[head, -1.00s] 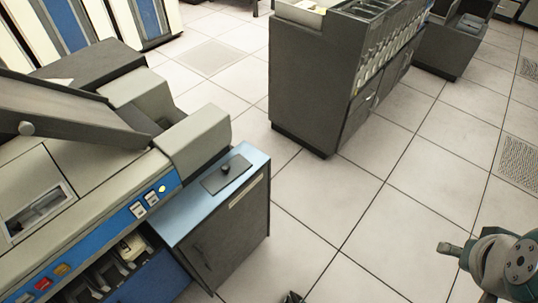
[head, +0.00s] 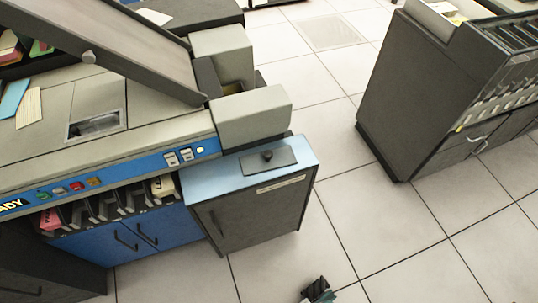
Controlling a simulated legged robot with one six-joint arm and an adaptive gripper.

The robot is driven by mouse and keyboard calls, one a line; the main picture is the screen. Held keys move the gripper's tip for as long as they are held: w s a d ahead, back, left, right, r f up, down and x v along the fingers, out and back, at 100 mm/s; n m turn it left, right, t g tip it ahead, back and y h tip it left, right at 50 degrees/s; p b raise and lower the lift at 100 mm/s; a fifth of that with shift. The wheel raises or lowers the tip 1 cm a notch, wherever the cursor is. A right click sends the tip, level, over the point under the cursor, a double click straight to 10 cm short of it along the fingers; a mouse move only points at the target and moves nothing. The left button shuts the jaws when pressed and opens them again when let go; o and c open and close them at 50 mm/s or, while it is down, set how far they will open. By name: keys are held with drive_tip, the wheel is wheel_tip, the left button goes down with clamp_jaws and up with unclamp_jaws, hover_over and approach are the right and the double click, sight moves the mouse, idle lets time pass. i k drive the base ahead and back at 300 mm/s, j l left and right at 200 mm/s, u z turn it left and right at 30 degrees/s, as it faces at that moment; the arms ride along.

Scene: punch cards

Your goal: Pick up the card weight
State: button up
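The card weight (head: 268,159) looks like a dark flat plate with a small round knob. It lies on the light blue top (head: 300,160) of a dark cabinet at the right end of the card machine. My gripper (head: 318,291) shows only in part at the bottom edge of the head view, below and apart from the cabinet. Its fingers are too small and cut off to tell whether they are open or shut.
The card machine (head: 110,165) with a blue button panel stands left of the cabinet. Its grey housing (head: 252,118) rises just behind the weight. A dark card cabinet (head: 415,100) stands at the right. Tiled floor (head: 390,225) between them is clear.

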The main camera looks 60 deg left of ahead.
sight(277, 157)
drive_tip(key=i+u, duration=0.2)
drive_tip(key=u, duration=0.25)
drive_tip(key=i+u, duration=0.15)
drive_tip(key=u, duration=0.25)
drive_tip(key=i+u, duration=0.2)
drive_tip(key=u, duration=0.25)
drive_tip(key=i+u, duration=0.15)
drive_tip(key=u, duration=0.3)
drive_tip(key=i+u, duration=0.15)
drive_tip(key=u, duration=0.3)
drive_tip(key=i+u, duration=0.2)
drive_tip(key=u, duration=0.25)
drive_tip(key=i+l+u, duration=0.1)
drive_tip(key=u, duration=0.35)
